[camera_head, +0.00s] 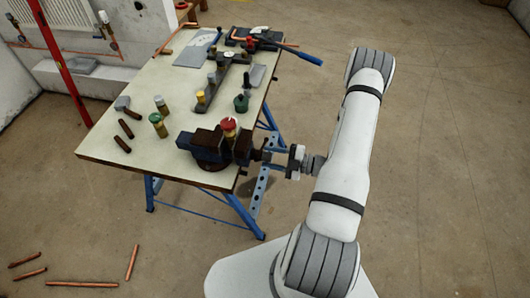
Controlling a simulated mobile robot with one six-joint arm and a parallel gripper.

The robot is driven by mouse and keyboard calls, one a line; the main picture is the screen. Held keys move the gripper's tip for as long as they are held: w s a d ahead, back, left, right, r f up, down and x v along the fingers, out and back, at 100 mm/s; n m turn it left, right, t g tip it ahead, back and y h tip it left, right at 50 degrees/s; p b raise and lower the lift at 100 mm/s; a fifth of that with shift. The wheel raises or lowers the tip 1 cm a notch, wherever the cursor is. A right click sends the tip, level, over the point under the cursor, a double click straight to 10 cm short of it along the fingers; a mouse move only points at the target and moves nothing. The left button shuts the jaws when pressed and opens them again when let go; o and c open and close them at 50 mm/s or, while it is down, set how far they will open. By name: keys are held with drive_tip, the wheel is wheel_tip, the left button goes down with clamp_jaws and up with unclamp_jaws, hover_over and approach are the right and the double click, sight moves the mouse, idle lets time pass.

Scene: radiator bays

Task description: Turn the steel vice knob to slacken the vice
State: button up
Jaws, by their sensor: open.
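The dark vice (210,146) sits at the front right corner of the workbench (100,142). A jar with a red top (229,124) shows at its jaws; I cannot tell whether it is clamped in them or stands behind. The steel vice knob (257,152) sticks out to the right of the vice, past the bench edge, small and partly hidden. My gripper (277,159) reaches in from the right and is open at the knob. I cannot tell whether its fingers touch the knob or stand around it.
Blue trestle legs (240,213) stand below. Copper pipes (82,284) lie on the floor. The right floor is clear.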

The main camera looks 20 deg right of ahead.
drive_tip(key=m, duration=0.3)
drive_tip(key=shift+s+d, duration=0.1)
idle(0.3)
drive_tip(key=shift+c, duration=0.2)
clamp_jaws()
drive_tip(key=shift+f, duration=0.1)
